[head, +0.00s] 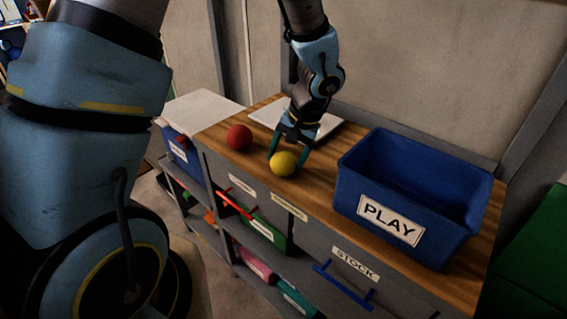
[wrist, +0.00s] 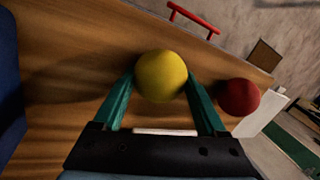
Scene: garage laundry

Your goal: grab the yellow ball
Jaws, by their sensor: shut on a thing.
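The yellow ball (head: 283,163) is at the front part of the wooden counter top, between the fingers of my gripper (head: 290,152). In the wrist view the yellow ball (wrist: 161,75) sits between the tips of the two green fingers of my gripper (wrist: 163,88), which are shut on it. The ball appears to be at the counter surface; I cannot tell whether it is lifted clear of it. The far side of the ball is hidden.
A red ball (head: 239,137) lies just left of the yellow one; it also shows in the wrist view (wrist: 238,97). A blue bin (head: 352,184) labelled PLAY stands to the right. A white flat board (head: 263,114) lies behind. Drawers (head: 310,238) are below the counter (head: 320,172).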

